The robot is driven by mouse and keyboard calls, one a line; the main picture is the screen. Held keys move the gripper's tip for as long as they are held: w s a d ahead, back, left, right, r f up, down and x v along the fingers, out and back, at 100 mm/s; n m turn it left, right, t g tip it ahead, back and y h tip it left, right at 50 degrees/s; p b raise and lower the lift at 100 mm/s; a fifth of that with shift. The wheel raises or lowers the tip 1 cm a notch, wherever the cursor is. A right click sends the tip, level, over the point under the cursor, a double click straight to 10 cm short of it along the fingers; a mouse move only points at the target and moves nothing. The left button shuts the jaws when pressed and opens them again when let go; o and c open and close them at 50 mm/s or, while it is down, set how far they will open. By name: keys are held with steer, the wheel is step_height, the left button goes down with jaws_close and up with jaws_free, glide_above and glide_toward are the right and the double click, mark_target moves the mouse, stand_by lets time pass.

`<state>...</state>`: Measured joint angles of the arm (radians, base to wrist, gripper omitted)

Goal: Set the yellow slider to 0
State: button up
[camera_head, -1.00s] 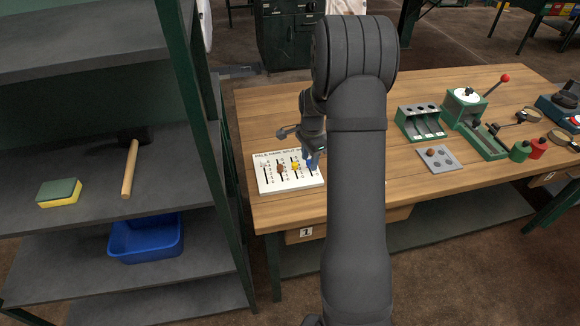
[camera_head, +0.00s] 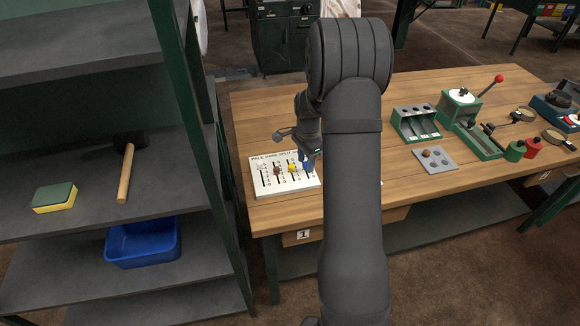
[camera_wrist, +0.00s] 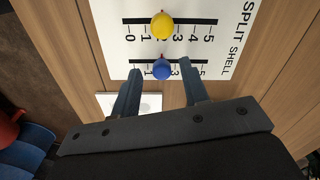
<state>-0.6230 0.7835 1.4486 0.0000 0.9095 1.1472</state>
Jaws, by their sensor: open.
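The yellow slider (camera_wrist: 162,25) is a round knob on a black slot in a white panel (camera_wrist: 235,60). It sits near the 2 of a scale running from 0 at left to 5 at right in the wrist view. The blue slider (camera_wrist: 162,69) sits near 2 on the neighbouring slot. My gripper (camera_wrist: 160,70) is open, its fingertips on either side of the blue slider in the wrist view; I cannot tell their height. The yellow slider lies beyond the fingertips. In the head view, the yellow slider (camera_head: 291,168) shows just left of my gripper (camera_head: 308,158).
A brown slider (camera_head: 277,171) and a pale slider (camera_head: 263,167) share the panel. The wooden bench (camera_head: 400,185) is clear in front of the grey hole plate (camera_head: 435,159). A green rack (camera_head: 416,124) stands to the right. A dark shelf (camera_head: 90,185) rises at left.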

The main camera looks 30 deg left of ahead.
mark_target(291, 166)
stand_by(0.3)
steer(key=s+a+r, duration=0.2)
steer(key=r, duration=0.7)
steer(key=s+a+r, duration=0.1)
steer(key=a+r, duration=0.1)
steer(key=r, duration=0.6)
steer(key=f, duration=1.7)
steer(key=shift+s+d, duration=0.15)
steer(key=shift+d, duration=0.1)
jaws_close()
